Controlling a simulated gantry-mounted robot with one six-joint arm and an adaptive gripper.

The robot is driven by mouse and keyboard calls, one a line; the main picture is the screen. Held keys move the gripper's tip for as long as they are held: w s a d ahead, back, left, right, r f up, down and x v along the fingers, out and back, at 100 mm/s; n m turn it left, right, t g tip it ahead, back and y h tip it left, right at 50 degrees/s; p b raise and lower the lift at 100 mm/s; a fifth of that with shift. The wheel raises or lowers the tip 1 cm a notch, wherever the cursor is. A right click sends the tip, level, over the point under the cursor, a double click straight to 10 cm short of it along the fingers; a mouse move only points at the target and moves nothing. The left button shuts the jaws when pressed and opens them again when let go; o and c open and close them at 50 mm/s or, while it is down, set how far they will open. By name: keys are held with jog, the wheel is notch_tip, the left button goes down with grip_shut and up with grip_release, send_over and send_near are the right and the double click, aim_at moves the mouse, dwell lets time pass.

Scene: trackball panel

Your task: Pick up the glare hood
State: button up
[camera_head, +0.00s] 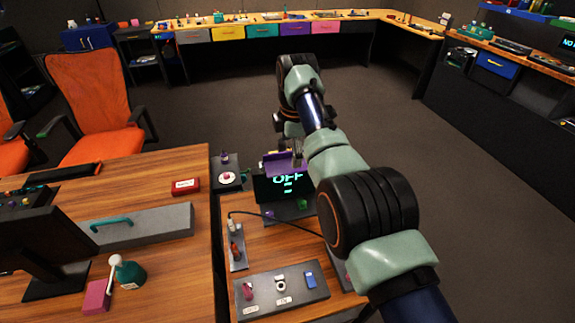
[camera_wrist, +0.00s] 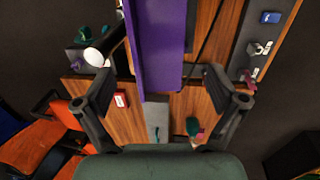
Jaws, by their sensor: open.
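The purple glare hood (camera_head: 283,163) sits on top of a small dark screen (camera_head: 284,187) that shows "OFF" in green letters. In the wrist view the hood (camera_wrist: 160,45) is a long purple strip running up from the middle, between my fingers. My gripper (camera_wrist: 158,76) is open, with one finger on each side of the hood and a visible gap to both. In the head view the gripper is small and partly hidden by my own arm, close to the hood. I cannot tell the exact height between fingertips and hood.
A grey switch panel (camera_head: 282,291) lies in front of the screen, with a plugged-in cable (camera_head: 275,219) behind it. Open floor lies behind the screen.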

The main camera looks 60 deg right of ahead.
aim_at(290, 165)
jog(key=f, duration=0.3)
jog(key=shift+w+d+f, duration=0.1)
jog(key=shift+w, duration=0.1)
jog(key=shift+f+p, duration=0.3)
jog(key=shift+p, duration=0.45)
jog(key=shift+w+d+f, duration=0.1)
jog(key=shift+f, duration=0.55)
jog(key=c, duration=1.2)
jog(key=shift+r, duration=0.1)
notch_tip(290, 165, up, 20)
jog(key=p, duration=2)
jog(key=shift+p, duration=0.3)
